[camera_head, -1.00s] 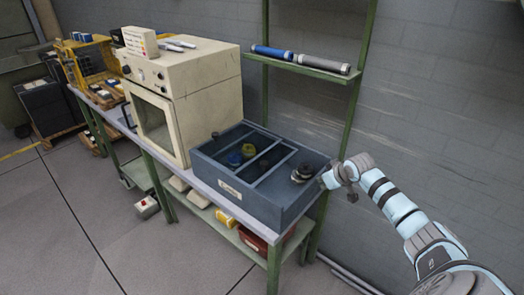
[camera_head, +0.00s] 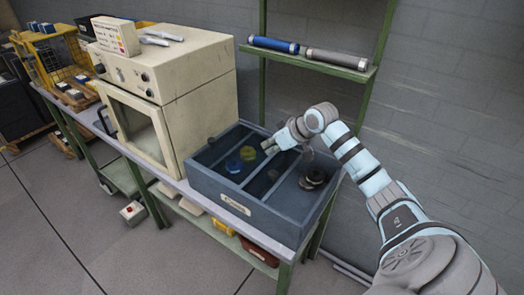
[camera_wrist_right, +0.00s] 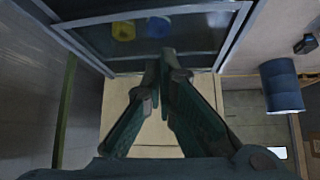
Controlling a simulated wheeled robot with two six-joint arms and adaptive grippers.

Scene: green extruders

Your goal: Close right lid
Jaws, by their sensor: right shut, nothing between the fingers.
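A dark blue-grey box (camera_head: 290,222) with a label on its front stands on the bench. Dark, glassy-looking panels in bar frames cover its left and middle part, with a yellow spool (camera_head: 248,153) and a blue spool (camera_head: 233,164) seen there. The right part looks uncovered and holds dark spools (camera_head: 312,178). I cannot clearly tell the right lid from the frames. My right gripper (camera_head: 267,148) is above the middle of the box, shut and empty. In the right wrist view its fingers (camera_wrist_right: 161,58) meet near the frame's edge; contact is unclear. My left gripper is out of view.
A cream oven (camera_head: 200,90) with a control panel stands just left of the box. A green shelf (camera_head: 310,60) behind holds a blue roll (camera_head: 273,44) and a grey roll (camera_head: 335,59). A yellow rack (camera_head: 65,55) is at the far left.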

